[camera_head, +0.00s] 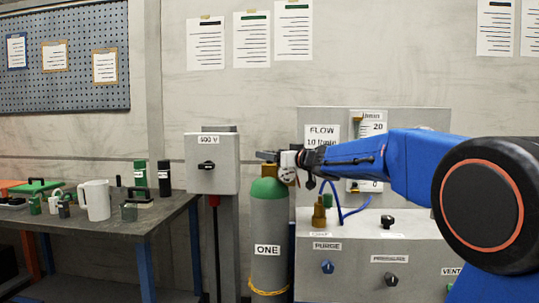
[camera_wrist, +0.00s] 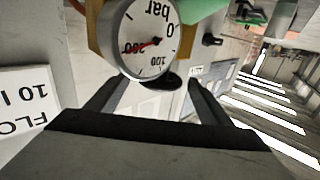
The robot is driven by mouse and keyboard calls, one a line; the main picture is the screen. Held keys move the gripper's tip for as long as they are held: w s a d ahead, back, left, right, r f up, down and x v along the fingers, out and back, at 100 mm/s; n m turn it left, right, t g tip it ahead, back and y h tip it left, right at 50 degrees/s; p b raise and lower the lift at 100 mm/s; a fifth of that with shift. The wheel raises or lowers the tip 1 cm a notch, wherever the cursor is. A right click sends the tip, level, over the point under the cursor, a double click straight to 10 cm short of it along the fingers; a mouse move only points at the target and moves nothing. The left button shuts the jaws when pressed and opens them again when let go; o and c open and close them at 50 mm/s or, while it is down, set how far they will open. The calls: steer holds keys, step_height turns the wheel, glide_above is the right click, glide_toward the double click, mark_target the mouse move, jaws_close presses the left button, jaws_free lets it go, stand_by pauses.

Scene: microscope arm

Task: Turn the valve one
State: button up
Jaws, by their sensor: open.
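The grey gas cylinder labelled ONE (camera_head: 268,225) stands upright in the head view, with a green shoulder (camera_head: 268,188) and its valve top partly hidden by my gripper. A round white bar gauge (camera_wrist: 148,38) on a brass body (camera_wrist: 98,28) fills the top of the wrist view. No grip on anything is visible.
A grey box marked 400 V (camera_head: 211,178) stands left of the cylinder. The flow panel (camera_head: 425,120) and a cabinet with purge and pressure knobs (camera_head: 350,267) are to the right, with a blue hose (camera_head: 340,212). A cluttered workbench (camera_head: 120,225) is at left.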

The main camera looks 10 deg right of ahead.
steer(key=shift+x, duration=1.25)
steer(key=c, duration=1.1)
steer(key=shift+d+n+g+y, duration=0.15)
steer(key=shift+n+g+y, duration=0.2)
steer(key=shift+y, duration=0.25)
steer(key=shift+o, duration=0.2)
steer(key=shift+n+g+y, duration=0.75)
steer(key=shift+n+y, duration=0.2)
steer(key=shift+y, duration=0.15)
steer(key=shift+n+g+y, duration=1.6)
steer(key=shift+g+y, duration=0.2)
steer(key=shift+g, duration=0.3)
